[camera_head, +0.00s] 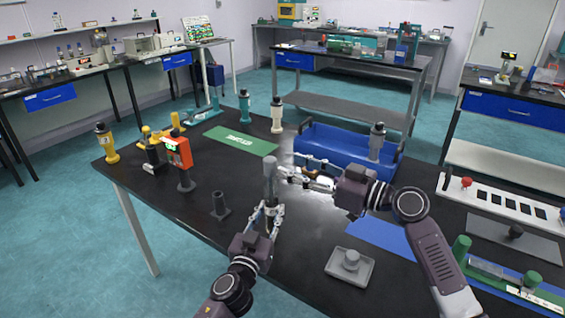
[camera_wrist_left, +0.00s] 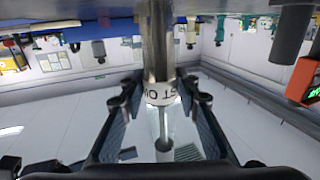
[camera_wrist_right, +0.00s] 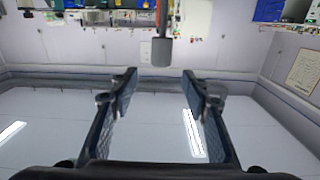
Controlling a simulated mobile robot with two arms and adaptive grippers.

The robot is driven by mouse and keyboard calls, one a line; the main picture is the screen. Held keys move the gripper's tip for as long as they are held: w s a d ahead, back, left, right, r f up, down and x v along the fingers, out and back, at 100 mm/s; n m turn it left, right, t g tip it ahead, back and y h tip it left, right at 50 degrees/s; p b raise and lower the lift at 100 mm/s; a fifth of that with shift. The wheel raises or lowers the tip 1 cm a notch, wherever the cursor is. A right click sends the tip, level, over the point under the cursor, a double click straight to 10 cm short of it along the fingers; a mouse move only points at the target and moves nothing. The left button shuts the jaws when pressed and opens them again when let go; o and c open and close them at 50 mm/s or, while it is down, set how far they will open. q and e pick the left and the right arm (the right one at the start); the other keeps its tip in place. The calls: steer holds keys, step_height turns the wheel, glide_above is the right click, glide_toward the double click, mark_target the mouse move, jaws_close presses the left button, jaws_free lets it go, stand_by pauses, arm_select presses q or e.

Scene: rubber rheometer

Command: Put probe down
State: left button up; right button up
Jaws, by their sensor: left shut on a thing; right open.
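The probe (camera_head: 269,172), a grey upright cylinder with a thicker top, stands in my left gripper (camera_head: 267,210). In the left wrist view the probe (camera_wrist_left: 157,45) runs between the closed fingers (camera_wrist_left: 160,95). A white band with black lettering and a thin rod with a round tip show on it. My right gripper (camera_head: 296,171) is open and empty, close to the right of the probe's top. In the right wrist view a grey cylinder end (camera_wrist_right: 161,52) lies beyond the open fingers (camera_wrist_right: 158,88), not between them.
A small dark stand (camera_head: 220,207) is left of the left gripper. A blue tray (camera_head: 325,142) is behind the right gripper. A grey dish (camera_head: 337,269) with a knobbed piece is at the front.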

steer(key=v, duration=0.2)
steer(key=shift+s+d, duration=0.25)
steer(key=shift+d, duration=0.05)
arm_select(q)
steer(key=o, duration=1.3)
